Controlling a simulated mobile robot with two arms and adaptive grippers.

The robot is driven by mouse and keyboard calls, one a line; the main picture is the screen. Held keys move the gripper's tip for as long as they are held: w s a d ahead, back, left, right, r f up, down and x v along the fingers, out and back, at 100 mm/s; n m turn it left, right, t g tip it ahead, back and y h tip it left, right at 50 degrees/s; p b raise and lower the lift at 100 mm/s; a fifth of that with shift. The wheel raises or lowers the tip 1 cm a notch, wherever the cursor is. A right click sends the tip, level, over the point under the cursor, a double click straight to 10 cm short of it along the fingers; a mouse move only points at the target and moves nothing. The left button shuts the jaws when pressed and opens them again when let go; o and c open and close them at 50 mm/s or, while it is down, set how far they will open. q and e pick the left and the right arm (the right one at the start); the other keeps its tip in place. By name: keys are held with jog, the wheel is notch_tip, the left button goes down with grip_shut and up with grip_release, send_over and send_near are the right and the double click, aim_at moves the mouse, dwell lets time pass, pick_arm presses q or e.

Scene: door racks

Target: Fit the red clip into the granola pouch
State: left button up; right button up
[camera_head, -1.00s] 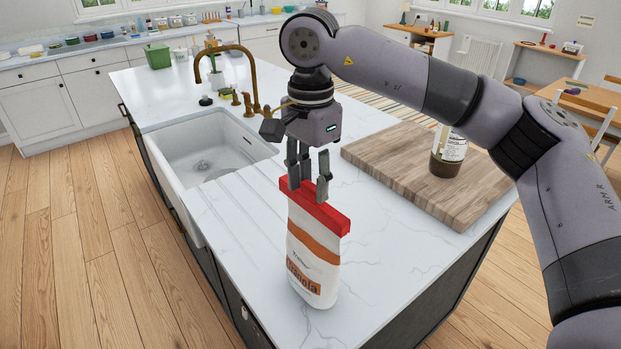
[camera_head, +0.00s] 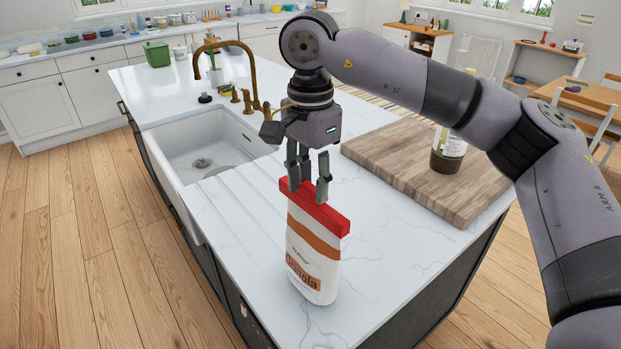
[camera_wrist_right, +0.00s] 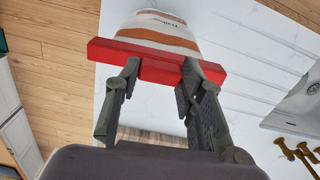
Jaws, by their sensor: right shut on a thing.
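The granola pouch (camera_head: 311,266) stands upright on the white island top, white with orange bands. The red clip (camera_head: 325,214) lies across the pouch's top edge; I cannot tell how deep the edge sits inside it. My right gripper (camera_head: 307,192) points down from above and is shut on the red clip. In the right wrist view, the fingers (camera_wrist_right: 157,85) reach the clip (camera_wrist_right: 152,65), with the pouch (camera_wrist_right: 155,28) right beyond it. My left gripper is not in view.
A wooden board (camera_head: 413,182) with a dark-based jar (camera_head: 447,150) lies to the right of the pouch. A white sink (camera_head: 205,146) with a brass tap (camera_head: 252,75) is at the left. The marble top (camera_head: 250,215) around the pouch is clear.

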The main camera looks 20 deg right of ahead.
aim_at(310, 187)
jog(key=shift+f+b, duration=0.7)
jog(key=shift+f, duration=0.3)
jog(key=o, duration=1.1)
jog(key=shift+c, duration=0.2)
jog(key=shift+r, duration=0.1)
notch_tip(310, 187, up, 12)
